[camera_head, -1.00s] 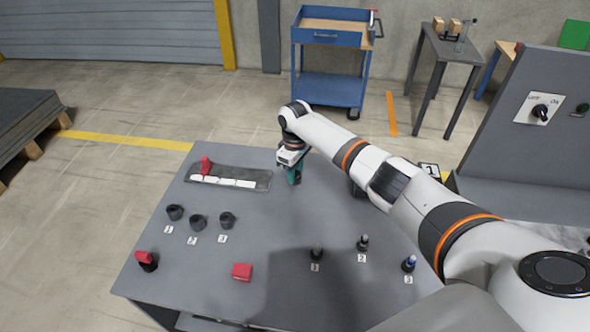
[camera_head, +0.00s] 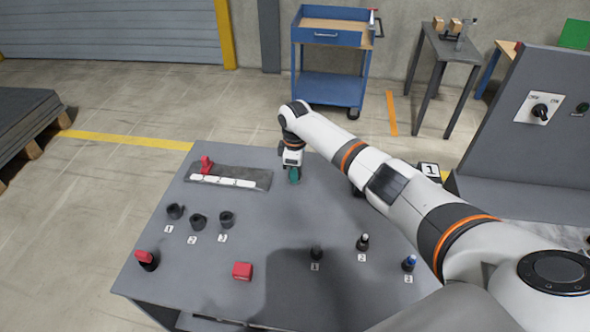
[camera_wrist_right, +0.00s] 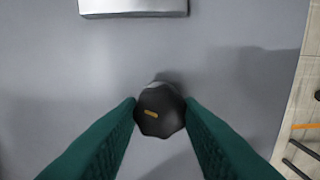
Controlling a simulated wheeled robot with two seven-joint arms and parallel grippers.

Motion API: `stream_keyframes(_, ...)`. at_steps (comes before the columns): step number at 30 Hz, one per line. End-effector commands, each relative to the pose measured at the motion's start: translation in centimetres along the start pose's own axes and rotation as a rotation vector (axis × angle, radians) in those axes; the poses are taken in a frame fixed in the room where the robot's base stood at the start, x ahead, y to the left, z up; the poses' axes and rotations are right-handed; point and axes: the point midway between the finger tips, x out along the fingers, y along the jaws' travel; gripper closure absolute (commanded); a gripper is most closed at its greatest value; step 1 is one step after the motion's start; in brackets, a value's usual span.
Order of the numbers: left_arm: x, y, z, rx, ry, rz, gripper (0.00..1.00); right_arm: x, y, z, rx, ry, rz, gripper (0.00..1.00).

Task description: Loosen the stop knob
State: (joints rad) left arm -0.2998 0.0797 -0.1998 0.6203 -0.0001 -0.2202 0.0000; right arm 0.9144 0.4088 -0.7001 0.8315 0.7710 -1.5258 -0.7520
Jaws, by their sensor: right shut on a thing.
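The stop knob (camera_wrist_right: 159,110) is a dark, faceted knob with a small yellow mark on its top. In the right wrist view it stands between the green fingertips of my right gripper (camera_wrist_right: 160,118), which touch it on both sides. In the head view my right gripper (camera_head: 294,175) points down at the back of the grey table, and the knob is hidden there by the fingers. My left gripper is in neither view.
A grey panel with a switch (camera_head: 540,111) stands at right.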

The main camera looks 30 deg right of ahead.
Motion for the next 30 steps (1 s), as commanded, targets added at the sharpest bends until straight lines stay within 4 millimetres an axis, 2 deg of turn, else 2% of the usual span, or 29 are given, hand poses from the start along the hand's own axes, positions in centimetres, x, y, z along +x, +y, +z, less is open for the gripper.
stream_keyframes(5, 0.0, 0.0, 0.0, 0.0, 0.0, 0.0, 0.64, -0.1, 0.0, 0.0, 0.001, -0.001, -0.001, 0.9)
stream_keyframes(6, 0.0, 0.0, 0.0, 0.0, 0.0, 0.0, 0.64, 0.0, 0.0, 0.0, 0.001, -0.001, -0.001, 0.64)
stream_keyframes(9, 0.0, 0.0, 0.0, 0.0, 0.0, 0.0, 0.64, 0.0, 0.0, 0.0, 0.001, -0.001, -0.001, 0.48)
stream_keyframes(10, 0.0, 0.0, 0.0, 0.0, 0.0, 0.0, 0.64, 0.0, 0.0, 0.0, 0.001, -0.001, -0.001, 0.45)
stream_keyframes(20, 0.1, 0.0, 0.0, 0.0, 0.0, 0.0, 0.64, -0.4, -0.1, 0.0, 0.001, -0.001, -0.001, 0.45)
stream_keyframes(23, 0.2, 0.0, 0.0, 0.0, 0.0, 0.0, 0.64, -1.4, -0.1, 0.1, 0.0, -0.003, -0.002, 0.45)
stream_keyframes(30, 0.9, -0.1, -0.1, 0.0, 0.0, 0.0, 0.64, -6.4, -0.1, 0.0, -0.001, -0.003, -0.005, 0.45)
